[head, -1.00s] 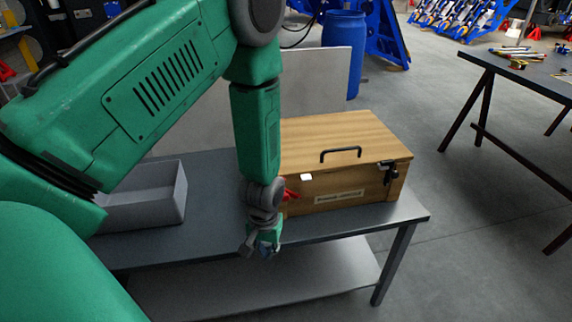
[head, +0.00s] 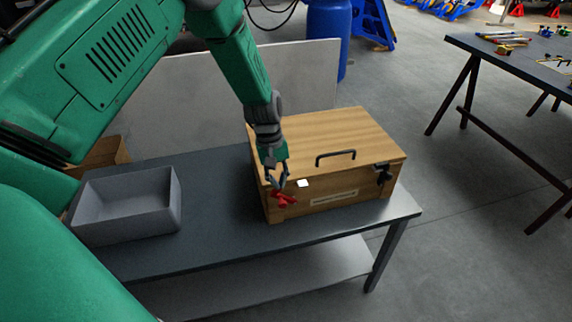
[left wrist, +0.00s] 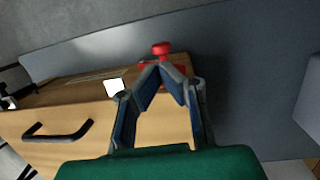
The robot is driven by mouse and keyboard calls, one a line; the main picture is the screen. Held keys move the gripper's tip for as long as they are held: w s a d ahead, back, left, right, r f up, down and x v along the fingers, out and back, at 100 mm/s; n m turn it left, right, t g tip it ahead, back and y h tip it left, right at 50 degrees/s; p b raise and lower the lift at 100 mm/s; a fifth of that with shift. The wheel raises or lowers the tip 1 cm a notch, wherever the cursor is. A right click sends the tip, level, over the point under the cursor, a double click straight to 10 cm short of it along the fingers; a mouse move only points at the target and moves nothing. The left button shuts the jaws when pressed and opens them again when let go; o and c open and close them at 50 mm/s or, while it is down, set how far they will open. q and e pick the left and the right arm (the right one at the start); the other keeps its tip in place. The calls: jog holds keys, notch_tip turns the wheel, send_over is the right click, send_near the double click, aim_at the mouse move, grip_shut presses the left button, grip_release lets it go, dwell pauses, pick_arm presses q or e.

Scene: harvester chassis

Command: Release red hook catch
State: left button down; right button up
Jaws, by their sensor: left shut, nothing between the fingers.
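The wooden box (head: 365,135) stands on the grey workbench with its lid down and a black handle on top. The red hook catch (head: 285,200) is on the left part of its front face. My left gripper (head: 276,184) is at the box's front left, right by the red catch. In the left wrist view, its fingertips (left wrist: 160,68) come together and are empty, partly covering the red catch (left wrist: 161,48), whose knob shows just beyond them. I cannot tell whether they touch it. My right gripper is not in view.
A black catch (head: 384,174) is on the box's right front. A white patch (head: 303,183) sits at the lid's front edge. An open grey bin (head: 175,205) stands on the workbench (head: 225,235) at left. Bench top between bin and box is clear.

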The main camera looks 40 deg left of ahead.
aim_at(280, 203)
pick_arm(q)
jog(key=x, duration=0.5)
jog(key=shift+s+d+f+p, duration=0.15)
jog(key=shift+s+d+p, duration=0.05)
jog(key=shift+d+p, duration=0.1)
jog(key=shift+w+d, duration=0.1)
jog(key=shift+d, duration=0.15)
jog(key=shift+s+a+f+b, duration=0.3)
jog(key=shift+a+f+b, duration=0.1)
jog(key=shift+a+f, duration=0.25)
jog(key=shift+w+d+r+p, duration=0.1)
jog(key=shift+w+r+p, duration=0.05)
jog(key=shift+r+p, duration=0.3)
jog(key=shift+d+r, duration=0.1)
jog(key=shift+r, duration=0.4)
jog(key=shift+a+r+p, duration=0.35)
jog(key=shift+p, duration=0.2)
jog(key=p+v, duration=0.1)
jog(key=v, duration=1.2)
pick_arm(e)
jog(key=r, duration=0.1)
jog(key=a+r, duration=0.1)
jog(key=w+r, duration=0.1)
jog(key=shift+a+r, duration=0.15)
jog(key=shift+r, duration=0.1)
